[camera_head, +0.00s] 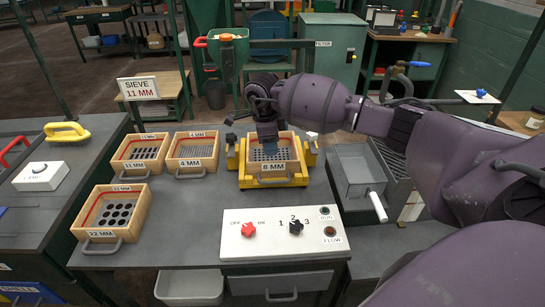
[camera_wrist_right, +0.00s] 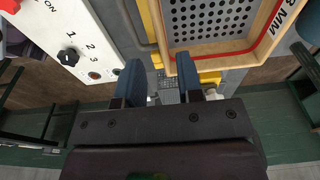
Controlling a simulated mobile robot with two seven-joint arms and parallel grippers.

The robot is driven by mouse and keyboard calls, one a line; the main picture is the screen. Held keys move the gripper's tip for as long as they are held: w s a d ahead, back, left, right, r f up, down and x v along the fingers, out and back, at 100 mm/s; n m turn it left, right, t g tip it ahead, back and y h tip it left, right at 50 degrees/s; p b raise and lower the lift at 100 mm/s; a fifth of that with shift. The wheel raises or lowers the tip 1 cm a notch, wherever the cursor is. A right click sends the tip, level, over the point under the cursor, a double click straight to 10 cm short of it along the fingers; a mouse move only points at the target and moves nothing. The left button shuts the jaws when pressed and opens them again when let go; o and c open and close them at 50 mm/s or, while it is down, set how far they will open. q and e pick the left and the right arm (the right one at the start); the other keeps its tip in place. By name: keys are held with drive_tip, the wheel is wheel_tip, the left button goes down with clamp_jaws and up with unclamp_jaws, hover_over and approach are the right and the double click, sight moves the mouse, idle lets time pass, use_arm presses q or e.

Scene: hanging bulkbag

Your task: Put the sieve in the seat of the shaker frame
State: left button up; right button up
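The yellow shaker frame (camera_head: 304,157) stands on the grey bench. A wooden sieve marked 8 MM (camera_head: 246,166) sits in its seat, with a perforated plate and a red line inside. My right gripper (camera_head: 269,152) is over this sieve, fingers pointing down. In the wrist view its blue fingers (camera_wrist_right: 160,72) are apart with nothing gripped between them; the 8 MM sieve (camera_wrist_right: 212,55) shows just beyond the right-hand finger. A sign (camera_head: 138,88) reads SIEVE 11 MM. The sieve marked 11 MM (camera_head: 124,154) lies on the bench at left. My left gripper is out of view.
A 4 MM sieve (camera_head: 174,153) lies beside the 11 MM one, and a 22 MM sieve (camera_head: 141,212) lies nearer. A control panel (camera_head: 270,252) with knobs is at the front. A metal bin (camera_head: 358,187) stands right of the frame. Bench between sieves and panel is clear.

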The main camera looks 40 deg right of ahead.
drive_tip(key=r, duration=0.4)
drive_tip(key=shift+w+a+r, duration=0.1)
drive_tip(key=shift+a+r, duration=0.15)
